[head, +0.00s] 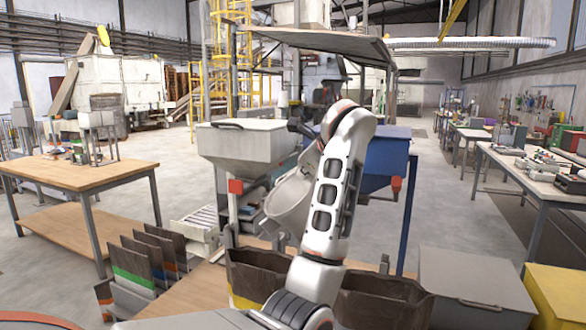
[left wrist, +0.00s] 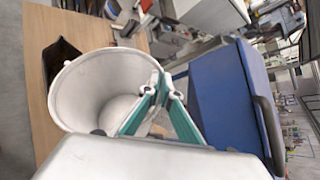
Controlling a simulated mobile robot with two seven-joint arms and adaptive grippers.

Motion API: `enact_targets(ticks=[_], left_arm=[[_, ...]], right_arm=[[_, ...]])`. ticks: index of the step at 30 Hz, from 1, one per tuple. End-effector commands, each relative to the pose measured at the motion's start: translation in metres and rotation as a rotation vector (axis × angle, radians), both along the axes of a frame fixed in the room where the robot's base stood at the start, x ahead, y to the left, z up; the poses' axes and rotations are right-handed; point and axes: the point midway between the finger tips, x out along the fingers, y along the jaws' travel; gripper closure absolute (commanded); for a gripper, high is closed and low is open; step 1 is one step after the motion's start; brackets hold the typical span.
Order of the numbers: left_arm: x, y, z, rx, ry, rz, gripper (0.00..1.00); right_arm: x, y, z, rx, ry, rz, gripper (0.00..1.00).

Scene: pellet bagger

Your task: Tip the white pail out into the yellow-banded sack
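The white pail (head: 288,203) is tilted in the air in the head view, above and behind the yellow-banded sack (head: 258,277). The sack stands open, brown and dark inside, partly hidden by my left arm. In the left wrist view the pail (left wrist: 95,85) shows its pale inside; I cannot tell whether any pellets are in it. The teal fingers of my left gripper (left wrist: 162,88) close together on the pail's rim. In the head view my arm hides these fingers. My right gripper is not in view.
Another open brown sack (head: 382,297) stands to the right, beside a grey lidded box (head: 475,285) and a yellow box (head: 558,295). Several folded sacks with coloured bands (head: 135,265) stand left. A grey hopper (head: 248,143) and a blue hopper (head: 385,160) rise behind the pail.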

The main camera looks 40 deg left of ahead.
Motion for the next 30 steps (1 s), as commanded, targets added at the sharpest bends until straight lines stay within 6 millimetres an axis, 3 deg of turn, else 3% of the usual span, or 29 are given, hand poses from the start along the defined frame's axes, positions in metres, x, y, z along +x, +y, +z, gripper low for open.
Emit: enact_targets(ticks=[3,6,15,30], left_arm=[[0.014,-0.01,0.002,0.074,0.097,0.001,1.0],[0.025,-0.018,-0.011,0.127,0.17,0.0,1.0],[0.049,-0.037,-0.034,0.26,0.343,0.0,1.0],[0.06,-0.045,-0.044,0.316,0.418,0.001,1.0]], right_arm=[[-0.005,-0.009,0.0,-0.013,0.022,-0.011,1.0],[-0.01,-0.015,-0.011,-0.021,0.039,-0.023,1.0],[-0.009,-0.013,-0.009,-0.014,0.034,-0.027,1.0],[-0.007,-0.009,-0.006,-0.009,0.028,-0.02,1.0]])
